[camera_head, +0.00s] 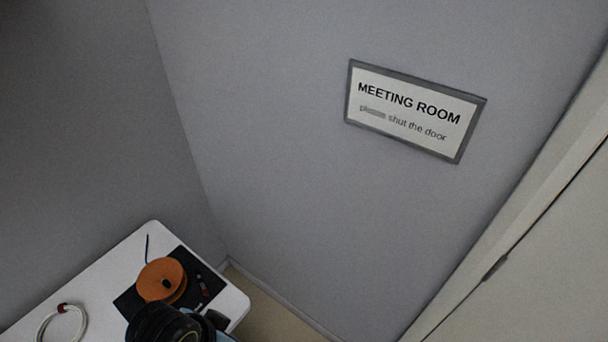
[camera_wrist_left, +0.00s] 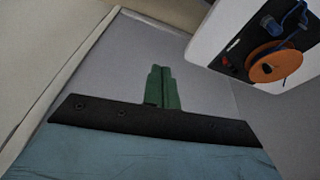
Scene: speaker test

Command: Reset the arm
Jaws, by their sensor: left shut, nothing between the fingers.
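In the left wrist view, my left gripper (camera_wrist_left: 163,72) shows as two green fingers pressed together with nothing between them. It points toward a plain grey wall and is apart from the table. In the head view, a dark rounded part of my own arm shows at the bottom edge, in front of the table; its fingers cannot be made out there. My right gripper is in neither view.
A white table (camera_head: 95,268) carries a black mat (camera_head: 126,303), an orange reel (camera_head: 160,276) and a white cable coil (camera_head: 43,325). The wall bears a framed "MEETING ROOM" sign (camera_head: 412,108). A pale door (camera_head: 545,265) stands at right.

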